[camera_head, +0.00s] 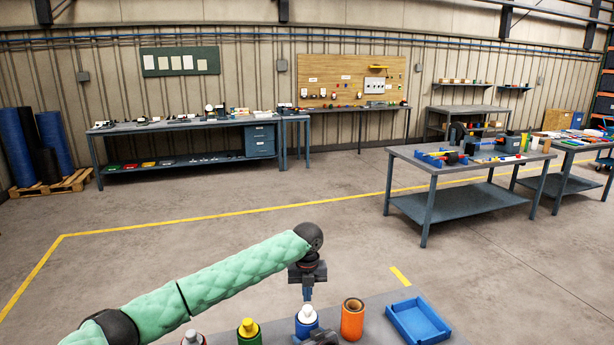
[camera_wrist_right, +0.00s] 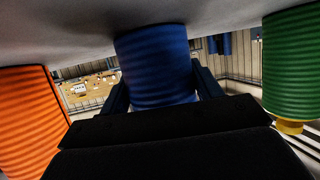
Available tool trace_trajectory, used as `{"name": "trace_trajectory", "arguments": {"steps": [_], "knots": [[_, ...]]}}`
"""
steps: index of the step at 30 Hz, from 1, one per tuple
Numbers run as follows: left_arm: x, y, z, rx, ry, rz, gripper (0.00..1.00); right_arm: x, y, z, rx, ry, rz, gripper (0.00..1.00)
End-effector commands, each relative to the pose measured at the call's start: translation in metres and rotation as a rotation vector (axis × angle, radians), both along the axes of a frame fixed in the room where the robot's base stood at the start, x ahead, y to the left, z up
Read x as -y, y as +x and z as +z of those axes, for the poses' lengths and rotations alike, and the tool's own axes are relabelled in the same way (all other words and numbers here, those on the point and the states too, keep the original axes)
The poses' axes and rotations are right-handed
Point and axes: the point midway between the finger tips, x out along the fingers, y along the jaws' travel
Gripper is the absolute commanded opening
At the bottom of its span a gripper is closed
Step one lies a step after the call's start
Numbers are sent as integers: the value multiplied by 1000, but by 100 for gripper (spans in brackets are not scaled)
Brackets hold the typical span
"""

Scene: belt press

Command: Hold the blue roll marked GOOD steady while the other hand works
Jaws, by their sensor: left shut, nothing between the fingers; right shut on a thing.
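The blue roll (camera_head: 306,326) stands upright on the near table, with a white top. It shows in the right wrist view (camera_wrist_right: 155,65) between the two fingers of my right gripper (camera_wrist_right: 162,90), which is shut on it. No GOOD marking is legible in either view. In the head view only a dark part of what looks like my right gripper (camera_head: 320,338) shows at the bottom edge, beside the roll. My left gripper (camera_head: 307,296) points down just above the roll's white top, shut and empty; I cannot tell whether it touches the top.
An orange roll (camera_head: 352,318) stands close right of the blue one, and a green roll with a yellow top (camera_head: 248,331) stands to its left. A red and white item (camera_head: 193,338) is farther left. A blue tray (camera_head: 418,322) lies at right on the near table (camera_head: 377,302).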

Motion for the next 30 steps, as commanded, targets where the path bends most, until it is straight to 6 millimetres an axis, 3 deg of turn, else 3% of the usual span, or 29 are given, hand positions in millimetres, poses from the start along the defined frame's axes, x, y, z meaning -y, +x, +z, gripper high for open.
{"name": "trace_trajectory", "arguments": {"steps": [13, 17, 24, 27, 30], "knots": [[0, 1, 2, 3, 0, 0, 0, -1, -1, -1, -3, 0, 1, 27], [-2, 10, 19, 24, 2, 2, 0, -1, -1, -1, -3, 0, 1, 27], [-13, 26, 65, 83, 42, -16, 0, -1, -1, -1, -3, 0, 1, 27], [-13, 20, 72, 73, 45, 4, 0, -1, -1, -2, -2, 0, 2, 27], [-7, 6, 63, 35, 31, 68, 0, -1, -1, -2, -3, 0, 1, 27]]}}
